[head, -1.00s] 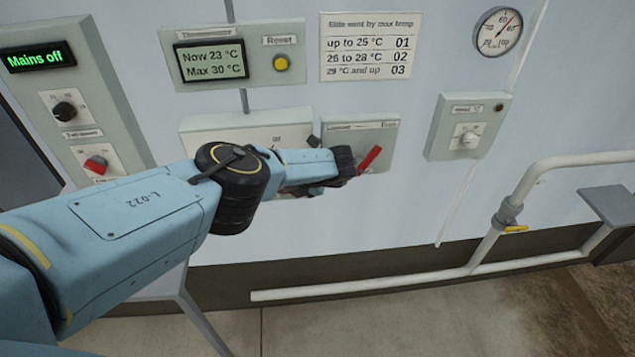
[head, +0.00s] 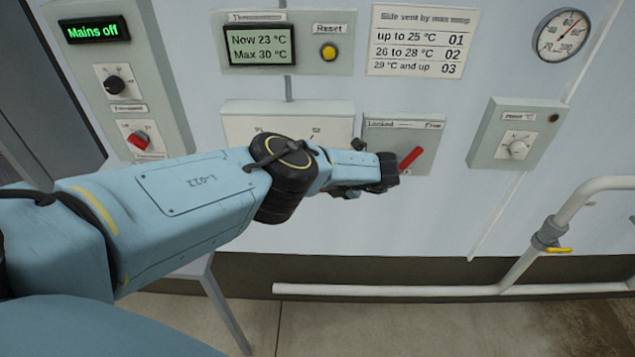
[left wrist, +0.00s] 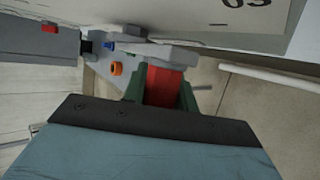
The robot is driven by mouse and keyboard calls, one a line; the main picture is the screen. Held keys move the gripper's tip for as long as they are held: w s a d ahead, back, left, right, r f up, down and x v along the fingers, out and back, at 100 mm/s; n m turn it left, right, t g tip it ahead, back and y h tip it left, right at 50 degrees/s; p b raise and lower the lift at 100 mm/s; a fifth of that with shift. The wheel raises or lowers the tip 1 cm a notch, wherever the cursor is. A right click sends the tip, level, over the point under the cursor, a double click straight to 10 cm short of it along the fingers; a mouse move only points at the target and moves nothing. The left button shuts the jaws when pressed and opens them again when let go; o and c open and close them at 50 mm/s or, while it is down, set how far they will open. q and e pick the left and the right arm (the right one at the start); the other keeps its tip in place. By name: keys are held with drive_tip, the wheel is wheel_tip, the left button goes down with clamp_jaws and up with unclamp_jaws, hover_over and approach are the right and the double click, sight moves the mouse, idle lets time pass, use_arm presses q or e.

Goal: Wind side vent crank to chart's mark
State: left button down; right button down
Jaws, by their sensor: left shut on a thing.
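My left gripper (head: 388,172) is at the red lever (head: 411,157) on the grey plate (head: 430,138) marked "Locked" on the left and "Free" on the right. The lever leans up to the right, towards "Free". In the left wrist view the fingers (left wrist: 161,92) are shut on the red lever (left wrist: 164,84). The chart (head: 420,40) reads up to 25 °C 01, 26 to 28 °C 02, 29 °C and up 03. The thermometer display (head: 260,45) reads Now 23 °C, Max 30 °C. My forearm covers part of the wall in front; I cannot make out the crank. My right gripper is not in view.
A pale box (head: 240,125) left of the lever plate is partly behind my arm. A mains panel (head: 165,95) reading "Mains off" is at left. A dial box (head: 510,135) and white pipes (head: 420,290) are at right. Open wall lies between lever plate and dial box.

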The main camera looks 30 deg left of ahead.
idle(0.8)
use_arm(q)
drive_tip(key=c, duration=1.1)
unclamp_jaws()
drive_tip(key=shift+c, duration=0.2)
drive_tip(key=v, duration=1.3)
drive_tip(key=shift+b, duration=0.4)
drive_tip(key=shift+d+r, duration=0.1)
drive_tip(key=shift+d, duration=0.05)
